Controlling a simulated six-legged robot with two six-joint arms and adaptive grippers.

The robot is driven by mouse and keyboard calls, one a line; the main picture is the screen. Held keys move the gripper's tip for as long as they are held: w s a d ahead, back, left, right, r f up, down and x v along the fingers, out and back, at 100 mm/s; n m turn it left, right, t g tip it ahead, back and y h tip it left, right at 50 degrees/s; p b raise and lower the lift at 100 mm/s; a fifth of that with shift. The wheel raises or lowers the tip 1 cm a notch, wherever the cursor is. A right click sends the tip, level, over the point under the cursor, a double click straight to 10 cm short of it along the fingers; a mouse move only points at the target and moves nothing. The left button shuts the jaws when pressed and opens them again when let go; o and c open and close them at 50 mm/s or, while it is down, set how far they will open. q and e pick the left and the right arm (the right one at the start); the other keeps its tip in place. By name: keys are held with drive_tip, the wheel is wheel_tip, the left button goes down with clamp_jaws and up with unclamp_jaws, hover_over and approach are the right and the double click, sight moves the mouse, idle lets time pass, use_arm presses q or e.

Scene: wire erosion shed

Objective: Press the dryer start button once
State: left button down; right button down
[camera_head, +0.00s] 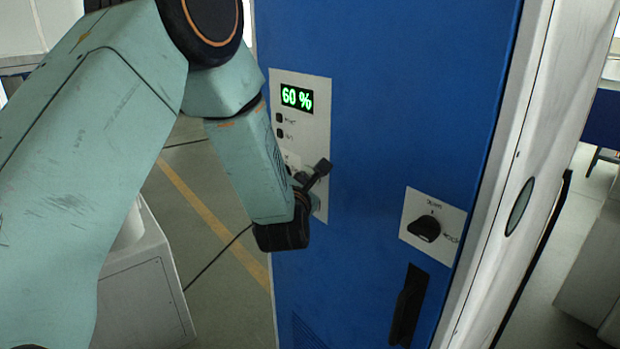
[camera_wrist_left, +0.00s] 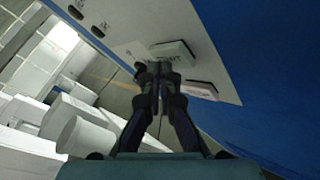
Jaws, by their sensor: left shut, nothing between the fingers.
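In the left wrist view, the panel (camera_wrist_left: 125,20) carries a pale greenish button (camera_wrist_left: 173,52) and a second, darker-faced button (camera_wrist_left: 202,89). I cannot read their labels, so I cannot tell which is the start button. My left gripper (camera_head: 303,179) is shut and empty at the panel's lower part. Its fingertips (camera_wrist_left: 159,69) appear close beside the pale button; contact is unclear. The gripper hides part of the lower panel.
A black rotary knob (camera_head: 424,228) on a white plate sits lower right on the blue cabinet (camera_head: 400,110), above a black handle (camera_head: 408,305). A pale box-shaped unit (camera_head: 145,285) stands on the floor at left. Open floor with a yellow line (camera_head: 205,210) lies between.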

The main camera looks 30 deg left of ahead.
use_arm(q)
drive_tip(key=shift+s+r, duration=0.15)
drive_tip(key=shift+w, duration=0.25)
drive_tip(key=shift+w+d, duration=0.15)
idle(0.7)
drive_tip(key=shift+s+a+b, duration=0.3)
drive_tip(key=shift+s+a, duration=0.05)
drive_tip(key=shift+s, duration=0.45)
drive_tip(key=shift+s, duration=0.1)
drive_tip(key=shift+s+a, duration=0.3)
drive_tip(key=shift+s, duration=0.45)
drive_tip(key=shift+s+a, duration=0.35)
drive_tip(key=shift+s, duration=0.35)
drive_tip(key=shift+s+a, duration=0.3)
drive_tip(key=shift+s, duration=0.45)
